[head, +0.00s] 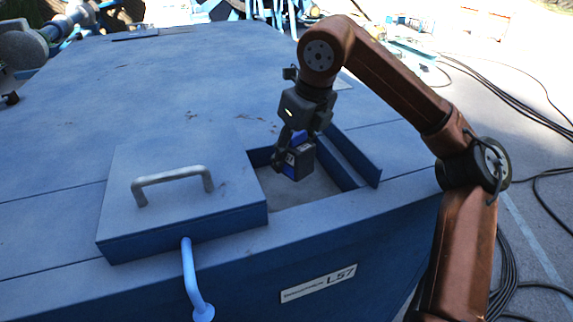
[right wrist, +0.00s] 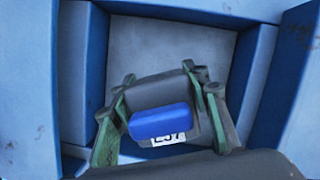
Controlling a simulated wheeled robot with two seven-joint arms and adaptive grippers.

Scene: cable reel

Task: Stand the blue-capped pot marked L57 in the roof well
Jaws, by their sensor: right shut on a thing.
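The dark pot with a blue cap (head: 300,160) is gripped by my right gripper (head: 287,152) over the opening of the roof well (head: 305,190). In the right wrist view, the blue cap (right wrist: 160,121) faces the camera, with a white label reading L57 (right wrist: 168,140) partly cut off at its edge. The fingers of my right gripper (right wrist: 163,112) close on the pot from both sides. The grey floor of the well (right wrist: 170,45) shows beyond the pot, with blue walls around. Whether the pot's base touches the floor cannot be told. My left gripper is not in view.
A raised square blue lid with a grey handle (head: 172,180) sits left of the well. A raised blue strip (head: 350,158) borders its right side. Black cables (head: 508,240) lie on the ground at right.

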